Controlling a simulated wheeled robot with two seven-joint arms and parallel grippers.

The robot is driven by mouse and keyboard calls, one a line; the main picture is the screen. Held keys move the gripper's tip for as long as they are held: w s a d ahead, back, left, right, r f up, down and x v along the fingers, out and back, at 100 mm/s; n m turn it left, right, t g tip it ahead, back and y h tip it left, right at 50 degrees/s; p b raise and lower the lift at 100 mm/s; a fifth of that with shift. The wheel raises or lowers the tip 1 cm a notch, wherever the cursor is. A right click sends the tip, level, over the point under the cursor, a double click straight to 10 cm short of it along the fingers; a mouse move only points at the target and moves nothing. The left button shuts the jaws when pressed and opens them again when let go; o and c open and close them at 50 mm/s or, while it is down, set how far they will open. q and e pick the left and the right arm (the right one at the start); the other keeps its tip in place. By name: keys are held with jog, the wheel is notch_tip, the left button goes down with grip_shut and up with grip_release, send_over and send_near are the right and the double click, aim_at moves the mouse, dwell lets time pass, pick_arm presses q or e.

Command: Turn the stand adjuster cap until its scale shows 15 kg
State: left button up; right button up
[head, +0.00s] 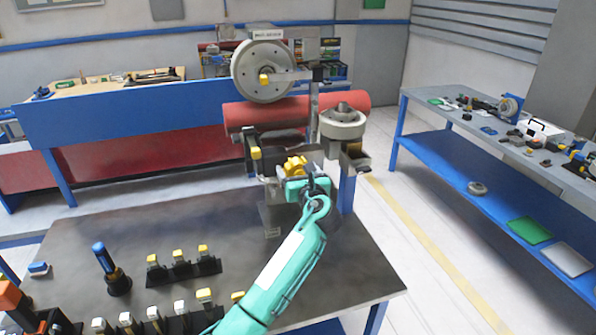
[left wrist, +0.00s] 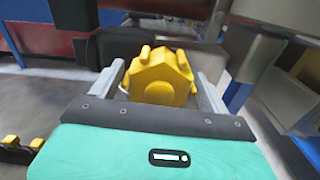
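The yellow lobed adjuster cap (head: 295,165) is on the grey stand (head: 272,190) at the far edge of the dark table. In the left wrist view the cap (left wrist: 161,78) sits between my left gripper's fingers (left wrist: 162,82), with a narrow gap on each side. My left gripper (head: 300,181) is at the cap in the head view, its arm reaching in from the bottom. The fingers look open around the cap, and contact is not clear. I cannot read any kg scale. My right gripper is not in view.
A grey wheel (head: 262,72) and a red roller (head: 268,112) are behind the cap. A black holder with yellow-topped pieces (head: 181,262) and a blue-handled tool (head: 104,258) stand on the table (head: 345,275).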

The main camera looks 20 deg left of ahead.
pick_arm(q)
jog(key=c, duration=0.7)
jog(key=shift+o, duration=0.2)
